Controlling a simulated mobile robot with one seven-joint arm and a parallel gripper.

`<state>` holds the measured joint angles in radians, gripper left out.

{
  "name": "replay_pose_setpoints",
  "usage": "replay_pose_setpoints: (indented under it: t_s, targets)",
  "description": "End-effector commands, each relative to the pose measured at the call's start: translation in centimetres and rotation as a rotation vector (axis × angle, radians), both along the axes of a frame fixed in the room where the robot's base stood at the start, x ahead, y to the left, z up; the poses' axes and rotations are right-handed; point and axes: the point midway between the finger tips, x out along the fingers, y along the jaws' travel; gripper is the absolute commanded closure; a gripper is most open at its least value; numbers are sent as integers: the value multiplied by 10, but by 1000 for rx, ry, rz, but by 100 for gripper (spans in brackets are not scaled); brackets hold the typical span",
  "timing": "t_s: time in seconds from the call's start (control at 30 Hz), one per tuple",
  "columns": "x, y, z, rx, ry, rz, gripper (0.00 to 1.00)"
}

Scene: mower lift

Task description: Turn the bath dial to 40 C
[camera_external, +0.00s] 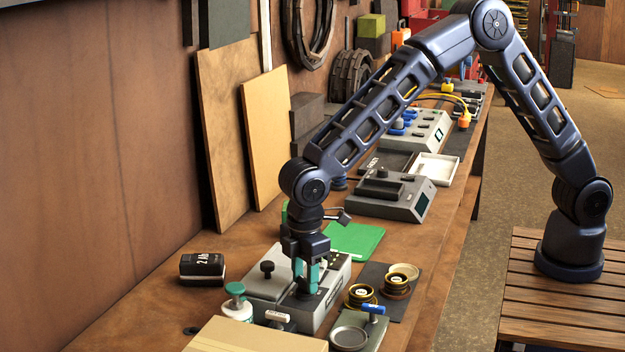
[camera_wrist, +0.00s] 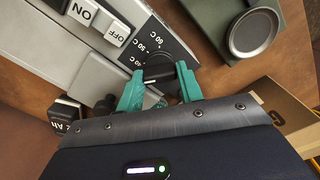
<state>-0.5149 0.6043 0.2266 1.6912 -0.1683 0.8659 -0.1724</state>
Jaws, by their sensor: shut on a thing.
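The bath (camera_external: 331,291) is a grey box on the bench in the external view. Its front panel (camera_wrist: 90,49) fills the upper left of the wrist view. The dial (camera_wrist: 160,73) has a black knob on a black scale plate (camera_wrist: 160,38) marked 60 C, 50 C and 40 C. My gripper (camera_external: 305,281) points down at the bath in the external view. In the wrist view its teal fingers (camera_wrist: 158,80) are shut on the knob, one on each side. The 40 C mark lies just above the knob's left end. I cannot read the exact setting.
White ON and OFF switches (camera_wrist: 100,23) sit on the panel beside the dial. A black-knobbed lid (camera_external: 267,279), a green-topped jar (camera_external: 236,301), a small scale (camera_external: 352,335) and brass-coloured weights (camera_external: 361,295) stand close around. A cardboard-coloured box (camera_external: 255,336) is in front.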

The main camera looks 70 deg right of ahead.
Motion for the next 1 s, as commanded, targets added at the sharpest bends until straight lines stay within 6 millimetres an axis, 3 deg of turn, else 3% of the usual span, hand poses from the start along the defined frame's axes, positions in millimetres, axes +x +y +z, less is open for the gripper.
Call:
replay_pose_setpoints:
  t_s: [0.4,0.9,0.93,1.0]
  targets:
    - [0,1,1,2,-1,-179,86]
    - [0,1,1,2,-2,-200,86]
    - [0,1,1,2,-2,-200,62]
    - [0,1,1,2,-1,-200,48]
